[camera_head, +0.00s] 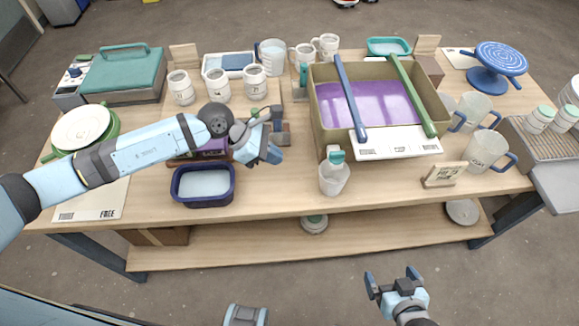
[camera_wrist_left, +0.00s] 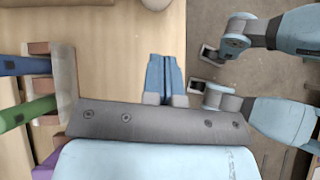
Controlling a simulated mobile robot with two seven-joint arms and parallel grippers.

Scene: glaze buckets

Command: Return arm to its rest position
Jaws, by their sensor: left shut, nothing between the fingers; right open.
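My left arm reaches in from the left over the table (camera_head: 270,200). Its gripper (camera_head: 270,155) is shut and empty, above the table near the navy blue tub (camera_head: 203,197). In the left wrist view the blue fingers (camera_wrist_left: 164,75) lie together with nothing between them. My right gripper (camera_head: 393,277) is open and empty in front of the table, low in the head view, over the floor. Part of my right arm (camera_wrist_left: 285,32) also shows at the right of the left wrist view.
A large box with purple glaze (camera_head: 372,105) stands right of my left gripper, with a blue and a green bar across it. Several white jars (camera_head: 217,83) stand behind. The floor (camera_head: 300,270) before the table is clear.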

